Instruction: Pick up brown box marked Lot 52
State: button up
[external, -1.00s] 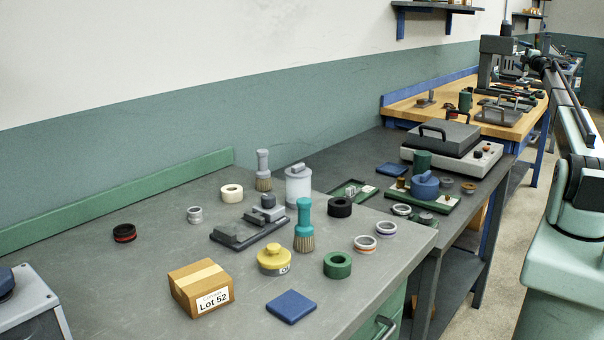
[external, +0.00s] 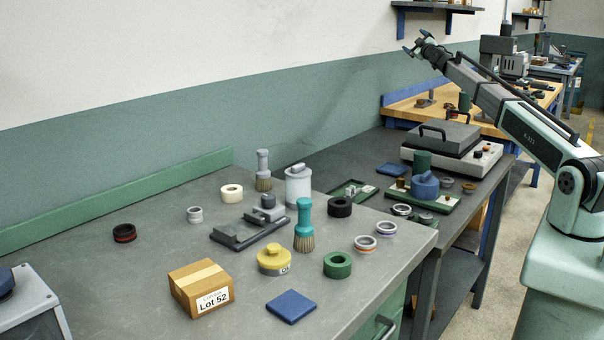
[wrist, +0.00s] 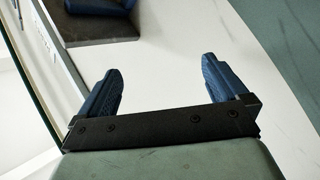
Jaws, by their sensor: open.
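The brown box marked Lot 52 (external: 200,287) sits upright on the grey bench at the front left in the external view. It has a lighter tape stripe on top and a white label on its front side. My gripper (external: 416,43) is up in the air at the back right, far from the box. In the wrist view my gripper (wrist: 165,90) has its two blue fingers wide apart with nothing between them. The box is not in the wrist view.
Near the box are a yellow-topped pot (external: 274,259), a blue square pad (external: 291,307) and a green ring (external: 337,265). A teal brush (external: 304,225) and a white canister (external: 298,186) stand taller behind. A grey machine (external: 30,305) is at the left edge.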

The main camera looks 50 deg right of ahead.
jog(key=w+a+f+m+y, duration=0.15)
jog(key=w+a, duration=0.35)
jog(key=a, duration=0.8)
jog(key=w+a+f+m+y, duration=0.15)
jog(key=w+a, duration=0.35)
jog(key=a, duration=0.7)
jog(key=w+a+f+y, duration=0.25)
jog(key=w+a, duration=0.25)
jog(key=a, duration=0.8)
jog(key=s+a+f+g+y, duration=0.1)
jog(key=a+f+y, duration=0.25)
jog(key=a, duration=1.35)
jog(key=a+f+g+y, duration=0.15)
jog(key=a+y, duration=0.25)
jog(key=a, duration=1.4)
jog(key=n+g+y, duration=0.4)
jog(key=n+g, duration=0.9)
jog(key=n, duration=0.4)
send_near(200, 275)
jog(key=x, duration=0.5)
jog(key=shift+a+r, duration=0.1)
jog(key=shift+a, duration=0.35)
jog(key=shift+d+x, duration=0.2)
jog(key=shift+x, duration=1.1)
jog(key=shift+d+x, duration=0.2)
jog(key=shift+x, duration=1.1)
